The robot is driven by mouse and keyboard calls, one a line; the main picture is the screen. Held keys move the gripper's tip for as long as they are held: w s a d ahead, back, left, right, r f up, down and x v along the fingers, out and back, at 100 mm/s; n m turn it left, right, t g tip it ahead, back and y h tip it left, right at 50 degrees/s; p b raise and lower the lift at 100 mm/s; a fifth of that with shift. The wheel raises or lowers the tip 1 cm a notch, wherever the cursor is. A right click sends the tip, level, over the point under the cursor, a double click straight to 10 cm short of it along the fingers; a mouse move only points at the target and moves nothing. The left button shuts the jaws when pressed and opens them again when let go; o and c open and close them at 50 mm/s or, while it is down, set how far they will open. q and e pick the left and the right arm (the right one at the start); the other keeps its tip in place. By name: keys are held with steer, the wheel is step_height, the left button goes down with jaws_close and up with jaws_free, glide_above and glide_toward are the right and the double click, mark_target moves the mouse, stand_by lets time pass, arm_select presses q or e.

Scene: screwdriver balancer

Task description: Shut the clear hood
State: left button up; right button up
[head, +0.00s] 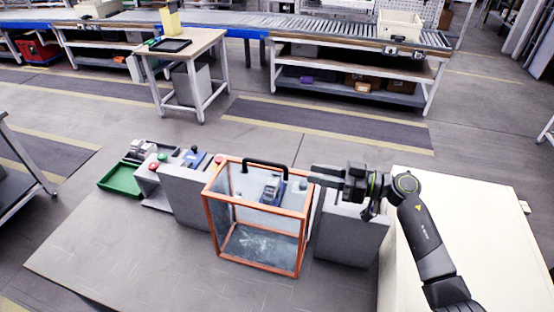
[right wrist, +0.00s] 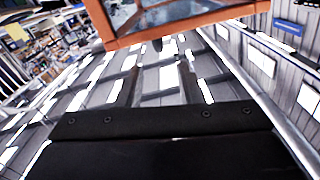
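The clear hood (head: 301,232) is a see-through box with an orange frame, standing at the middle of the grey bench. A black bar handle (head: 265,162) spans its top. A blue-grey device (head: 272,187) shows through its clear panel. I cannot tell how far the hood is swung. My right gripper (head: 314,177) points left beside the hood's upper right corner, short of the handle. Whether it touches the frame is unclear, and I see nothing held. My left gripper is out of view.
Grey blocks stand left (head: 192,200) and right (head: 349,232) of the hood. A red button (head: 154,166) and a green tray (head: 121,178) are farther left. A cream surface (head: 465,235) lies at right. The bench front is clear.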

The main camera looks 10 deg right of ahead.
mark_target(277, 166)
steer(key=p+x, duration=0.3)
steer(key=x, duration=0.6)
steer(key=shift+w+a, duration=0.25)
steer(key=shift+a, duration=0.1)
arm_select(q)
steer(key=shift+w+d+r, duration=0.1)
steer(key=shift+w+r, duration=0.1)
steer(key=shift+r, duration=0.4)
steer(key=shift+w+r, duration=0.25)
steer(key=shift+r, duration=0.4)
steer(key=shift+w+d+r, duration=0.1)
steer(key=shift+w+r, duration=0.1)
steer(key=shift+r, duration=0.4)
arm_select(e)
steer(key=shift+w+a, duration=0.25)
steer(key=shift+a, duration=0.3)
steer(key=shift+c, duration=0.4)
steer(key=shift+f, duration=0.1)
jaws_close()
